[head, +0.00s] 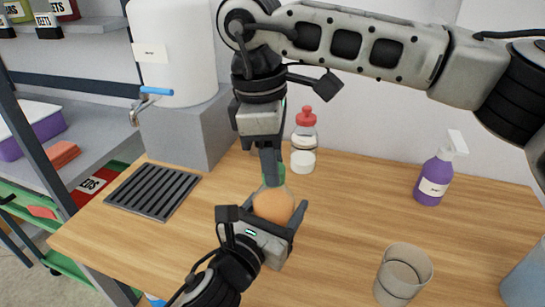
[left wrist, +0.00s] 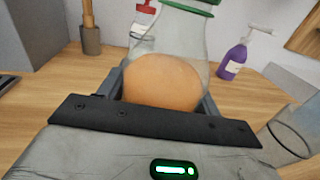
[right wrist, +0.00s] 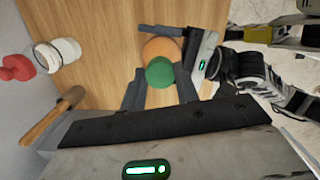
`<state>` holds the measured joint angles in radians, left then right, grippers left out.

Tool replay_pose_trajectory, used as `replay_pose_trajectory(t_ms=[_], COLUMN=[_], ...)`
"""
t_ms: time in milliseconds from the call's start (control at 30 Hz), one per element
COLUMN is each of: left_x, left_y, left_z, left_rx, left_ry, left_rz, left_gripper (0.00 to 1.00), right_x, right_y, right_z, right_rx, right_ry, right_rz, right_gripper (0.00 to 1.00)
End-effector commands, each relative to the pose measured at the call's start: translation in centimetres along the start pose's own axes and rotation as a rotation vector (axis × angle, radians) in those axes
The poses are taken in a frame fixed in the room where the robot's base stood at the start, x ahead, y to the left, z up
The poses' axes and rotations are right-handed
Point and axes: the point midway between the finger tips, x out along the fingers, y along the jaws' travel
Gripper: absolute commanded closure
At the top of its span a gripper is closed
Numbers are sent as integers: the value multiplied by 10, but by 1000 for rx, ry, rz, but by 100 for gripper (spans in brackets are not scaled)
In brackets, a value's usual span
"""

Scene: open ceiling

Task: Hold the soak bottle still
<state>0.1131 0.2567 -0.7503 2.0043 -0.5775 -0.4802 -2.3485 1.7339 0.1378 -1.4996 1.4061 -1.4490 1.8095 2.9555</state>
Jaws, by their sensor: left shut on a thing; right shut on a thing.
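The soak bottle (head: 273,204) is clear, with an orange lower part and a green top, and stands roughly upright above the wooden table. My left gripper (head: 270,218) is shut on its orange lower part, with a finger on each side, as the left wrist view (left wrist: 162,82) shows. My right gripper (head: 272,172) comes down from above and is shut on the green top. In the right wrist view the green top (right wrist: 159,72) lies between its fingers. The fingers partly hide the top in the head view. Whether the bottle's base touches the table is hidden.
A red-capped jar (head: 303,142) stands behind the bottle. A purple spray bottle (head: 432,180) and a clear beaker (head: 403,272) stand to the right. A dark drain grate (head: 153,190) and a white tank (head: 175,55) are at left. A wooden-handled tool (left wrist: 91,35) stands behind. The table's centre right is clear.

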Motion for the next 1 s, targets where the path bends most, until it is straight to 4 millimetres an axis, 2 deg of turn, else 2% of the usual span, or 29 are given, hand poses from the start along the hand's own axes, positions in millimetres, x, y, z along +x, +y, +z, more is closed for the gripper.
replay_pose_trajectory(t_ms=[67,100,167,500,833,1000], left_x=[0,0,0,0,0,0], left_y=[0,0,0,0,0,0], left_z=[-1,-1,-1,-1,-1,-2], left_rx=[1,1,2,2,2,2], left_ry=[3,3,3,3,3,3], left_rz=[1,1,1,1,1,1], left_gripper=[100,100,100,100,100,100], right_x=[-1,-1,-1,-3,-41,-45], right_y=[0,0,0,0,0,0], right_z=[0,0,0,0,5,6], right_rx=[-1,-1,-2,-3,-2,-4], right_ry=[2,2,2,2,2,1], right_rz=[2,2,2,2,2,0], right_gripper=[90,64,48,48,48,48])
